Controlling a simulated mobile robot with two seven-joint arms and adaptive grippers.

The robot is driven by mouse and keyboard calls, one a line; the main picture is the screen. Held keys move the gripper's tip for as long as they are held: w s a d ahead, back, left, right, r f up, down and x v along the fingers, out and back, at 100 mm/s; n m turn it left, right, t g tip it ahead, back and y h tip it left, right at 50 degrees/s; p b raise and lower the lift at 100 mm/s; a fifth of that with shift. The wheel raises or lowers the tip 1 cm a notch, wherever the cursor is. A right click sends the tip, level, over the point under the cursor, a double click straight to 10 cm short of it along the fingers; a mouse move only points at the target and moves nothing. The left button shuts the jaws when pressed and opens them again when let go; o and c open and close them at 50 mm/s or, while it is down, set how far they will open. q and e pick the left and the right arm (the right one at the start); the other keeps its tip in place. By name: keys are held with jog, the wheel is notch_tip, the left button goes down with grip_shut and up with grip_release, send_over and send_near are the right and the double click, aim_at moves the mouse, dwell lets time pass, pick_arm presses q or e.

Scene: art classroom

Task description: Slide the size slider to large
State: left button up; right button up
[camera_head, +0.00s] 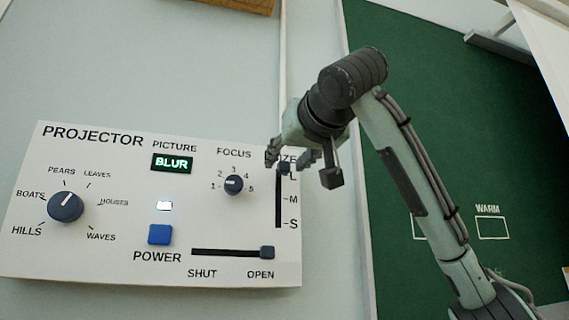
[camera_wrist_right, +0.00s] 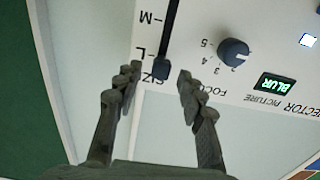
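The size slider is a black vertical slot (camera_head: 278,205) at the panel's right edge, marked L at the top, M and S below. Its dark knob (camera_head: 285,167) is at the upper end by the L mark, partly hidden by my gripper in the head view. My right gripper (camera_head: 289,158) is at the slot's upper end, covering part of the SIZE label. In the right wrist view, which is upside down, the knob (camera_wrist_right: 161,70) is between the parted fingers of my right gripper (camera_wrist_right: 159,73), with gaps seen on both sides. My left gripper is not in view.
The white projector panel (camera_head: 110,230) has a picture dial (camera_head: 66,206), a focus dial (camera_head: 233,184), a blue power button (camera_head: 160,234) and a shutter slider (camera_head: 267,252) at OPEN. The display (camera_head: 172,163) reads BLUR. A green board (camera_head: 400,60) is on the right.

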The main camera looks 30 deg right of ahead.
jog(key=v, duration=0.9)
jog(key=shift+s, duration=0.1)
